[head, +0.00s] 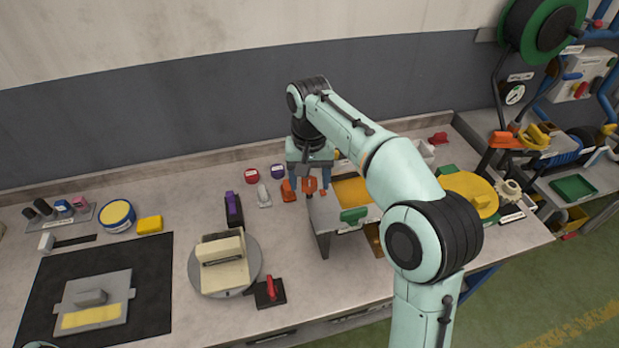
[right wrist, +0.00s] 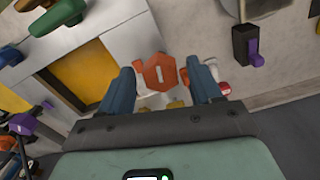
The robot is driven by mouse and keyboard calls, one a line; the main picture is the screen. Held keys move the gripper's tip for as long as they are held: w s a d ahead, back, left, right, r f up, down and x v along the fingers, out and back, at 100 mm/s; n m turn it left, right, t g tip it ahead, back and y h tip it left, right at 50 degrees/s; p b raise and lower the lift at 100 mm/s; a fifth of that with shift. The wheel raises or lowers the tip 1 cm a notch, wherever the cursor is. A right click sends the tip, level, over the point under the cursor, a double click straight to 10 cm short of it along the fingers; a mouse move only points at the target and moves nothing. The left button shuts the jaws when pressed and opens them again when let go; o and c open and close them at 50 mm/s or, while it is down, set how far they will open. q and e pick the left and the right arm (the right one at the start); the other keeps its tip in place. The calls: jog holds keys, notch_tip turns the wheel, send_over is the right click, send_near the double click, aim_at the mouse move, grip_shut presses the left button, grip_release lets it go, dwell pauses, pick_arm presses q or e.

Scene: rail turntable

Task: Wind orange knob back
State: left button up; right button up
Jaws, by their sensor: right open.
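The orange knob (head: 310,185) is at the back left corner of a grey metal housing (head: 323,222). My right gripper (head: 309,182) points down over it with a finger to either side. In the right wrist view the orange knob (right wrist: 160,72) has a faceted outline and a pale mark. It shows between the two blue fingertips of my right gripper (right wrist: 164,76), with clear gaps on both sides. The gripper is open and holds nothing. I cannot tell how far the fingertips are above the knob's base.
The housing carries a yellow panel (head: 352,190) and a green handle (head: 354,215). A grey turntable (head: 208,287) bears a cream block (head: 222,262). Nearby are a red lever (head: 270,289), a purple switch (head: 232,204) and a red round piece (head: 252,176).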

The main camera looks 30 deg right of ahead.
pick_arm(q)
jog(key=shift+w, duration=0.1)
pick_arm(e)
jog(key=shift+w, duration=0.1)
jog(key=c, duration=1)
jog(key=shift+c, duration=0.2)
